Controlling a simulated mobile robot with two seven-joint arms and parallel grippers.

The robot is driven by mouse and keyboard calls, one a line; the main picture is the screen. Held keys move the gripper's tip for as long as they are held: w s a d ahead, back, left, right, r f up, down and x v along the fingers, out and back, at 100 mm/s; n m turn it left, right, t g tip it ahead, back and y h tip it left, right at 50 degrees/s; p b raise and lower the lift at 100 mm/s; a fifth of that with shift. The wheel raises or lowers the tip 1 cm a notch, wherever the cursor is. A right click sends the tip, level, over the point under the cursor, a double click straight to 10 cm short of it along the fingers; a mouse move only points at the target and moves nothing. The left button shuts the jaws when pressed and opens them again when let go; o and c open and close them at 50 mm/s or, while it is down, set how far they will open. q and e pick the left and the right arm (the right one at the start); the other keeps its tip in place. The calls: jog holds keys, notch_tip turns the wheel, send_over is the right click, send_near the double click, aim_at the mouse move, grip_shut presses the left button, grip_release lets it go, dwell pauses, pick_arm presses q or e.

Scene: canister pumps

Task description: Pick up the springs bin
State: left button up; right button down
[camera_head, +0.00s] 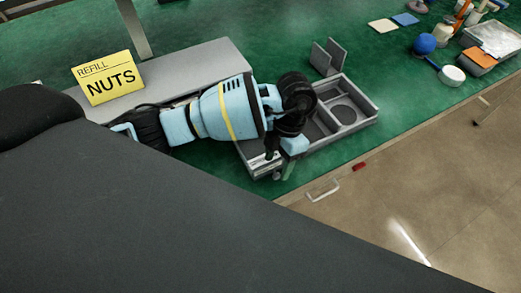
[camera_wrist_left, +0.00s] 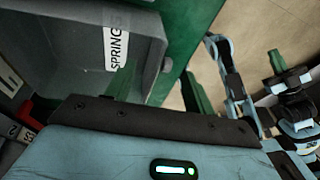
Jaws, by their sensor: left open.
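The springs bin is a grey open box (camera_wrist_left: 75,45) with a white label reading "SPRING" in the left wrist view. In the head view a grey bin with a white label (camera_head: 259,164) shows at the table's front edge, partly hidden by my left gripper (camera_head: 280,165). My left gripper is open above that edge. In the left wrist view its green fingers (camera_wrist_left: 160,88) stand on either side of the bin's near right wall; contact cannot be told. Light blue and black parts with a green piece, probably my right gripper (camera_wrist_left: 285,75), show at the right of the wrist view; their jaw state is unclear.
A grey compartment tray (camera_head: 364,109) adjoins on the right, with upright grey dividers (camera_head: 328,57) behind it. A yellow "REFILL NUTS" sign (camera_head: 105,78) stands at the left. Open floor (camera_head: 410,190) lies in front.

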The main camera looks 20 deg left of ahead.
pick_arm(q)
jog(key=shift+x, duration=1.25)
jog(key=shift+c, duration=0.4)
jog(key=c, duration=1)
jog(key=shift+r, duration=0.1)
jog(key=shift+c, duration=0.3)
